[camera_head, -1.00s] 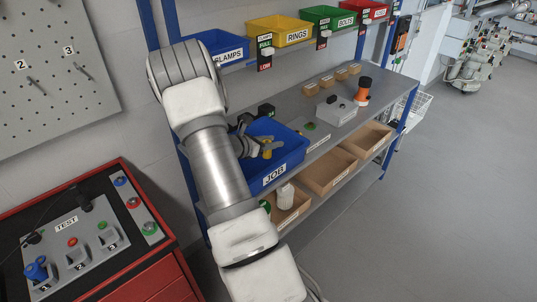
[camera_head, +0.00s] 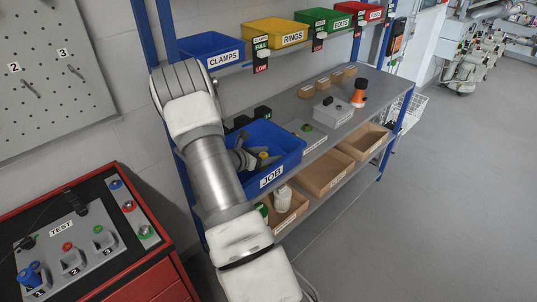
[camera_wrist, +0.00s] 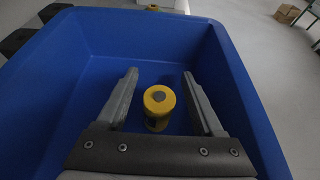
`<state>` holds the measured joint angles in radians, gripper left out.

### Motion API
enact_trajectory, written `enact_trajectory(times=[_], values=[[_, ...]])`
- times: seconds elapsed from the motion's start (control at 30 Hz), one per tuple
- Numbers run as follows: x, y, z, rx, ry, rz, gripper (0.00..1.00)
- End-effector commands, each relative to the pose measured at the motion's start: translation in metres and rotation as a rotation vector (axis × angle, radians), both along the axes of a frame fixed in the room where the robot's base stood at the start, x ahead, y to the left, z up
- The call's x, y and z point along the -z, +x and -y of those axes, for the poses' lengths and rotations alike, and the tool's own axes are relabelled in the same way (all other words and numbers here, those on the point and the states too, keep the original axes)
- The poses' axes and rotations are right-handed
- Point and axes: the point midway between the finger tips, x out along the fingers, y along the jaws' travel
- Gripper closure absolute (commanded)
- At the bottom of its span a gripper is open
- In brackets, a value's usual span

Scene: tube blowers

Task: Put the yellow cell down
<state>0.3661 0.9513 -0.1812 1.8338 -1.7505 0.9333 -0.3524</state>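The yellow cell (camera_wrist: 159,107) is a short yellow cylinder with a grey spot on its top. It stands inside the blue JOB bin (camera_wrist: 90,70), between my two gripper fingers. My gripper (camera_wrist: 160,75) is open, with a visible gap between the cell and each finger. In the head view, my gripper (camera_head: 257,160) is down in the JOB bin (camera_head: 290,150), with a small yellow part of the cell (camera_head: 263,155) showing beside it. The cell's base and the near bin floor are partly hidden.
The JOB bin's walls surround my gripper closely. On the bench to the right are a grey box (camera_head: 333,112) and an orange-and-black item (camera_head: 359,93). CLAMPS (camera_head: 212,48) and RINGS (camera_head: 275,32) bins sit on the shelf above. A red TEST cabinet (camera_head: 150,260) stands at left.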

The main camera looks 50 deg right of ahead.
Motion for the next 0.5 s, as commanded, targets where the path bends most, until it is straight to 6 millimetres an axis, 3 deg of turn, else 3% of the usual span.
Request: enact_trajectory(times=[0.33, 0.5], values=[[-0.006, 0.000, -0.001, -0.001, 0.000, 0.000, 0.31], [-0.017, 0.004, -0.031, -0.004, 0.000, 0.000, 0.31]])
